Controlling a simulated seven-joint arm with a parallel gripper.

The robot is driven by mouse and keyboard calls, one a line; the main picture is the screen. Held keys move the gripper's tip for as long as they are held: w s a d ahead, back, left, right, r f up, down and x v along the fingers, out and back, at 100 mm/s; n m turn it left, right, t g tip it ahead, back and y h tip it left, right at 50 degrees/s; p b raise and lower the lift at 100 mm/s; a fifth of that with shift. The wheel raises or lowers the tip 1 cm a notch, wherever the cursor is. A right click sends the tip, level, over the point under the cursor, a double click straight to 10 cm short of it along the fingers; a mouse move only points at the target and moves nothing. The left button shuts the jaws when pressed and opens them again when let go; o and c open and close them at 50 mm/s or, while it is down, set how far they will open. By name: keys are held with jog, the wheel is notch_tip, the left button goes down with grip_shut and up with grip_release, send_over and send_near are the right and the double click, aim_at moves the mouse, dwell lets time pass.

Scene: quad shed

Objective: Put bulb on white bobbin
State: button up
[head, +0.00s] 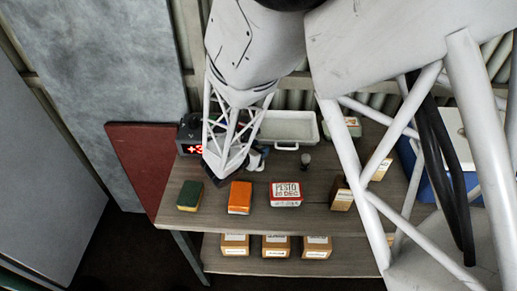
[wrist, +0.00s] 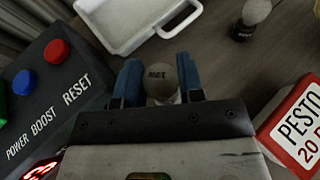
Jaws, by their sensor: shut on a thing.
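My gripper (wrist: 162,85) has blue fingers and is shut on a rounded grey bulb (wrist: 160,77) with dark lettering on it. A small white part (wrist: 172,98) shows just below the bulb between the fingers; I cannot tell whether it is the bulb's base or the white bobbin. In the head view a small white shape (head: 254,161) shows beside the gripper (head: 259,154), low over the table, mostly hidden by my arm. A second pale round-topped piece on a black base (wrist: 244,28) stands upright to the right; it also shows in the head view (head: 305,161).
A white tray (wrist: 130,22) lies behind the gripper. A dark control box (wrist: 55,85) with red, blue and green buttons is at left. A pesto box (head: 286,194), an orange block (head: 240,197) and a green-topped block (head: 189,196) line the table's (head: 262,220) front.

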jog(key=shift+f, duration=0.15)
jog(key=o, duration=0.9)
jog(key=shift+v, duration=6.15)
jog(key=shift+w, duration=0.1)
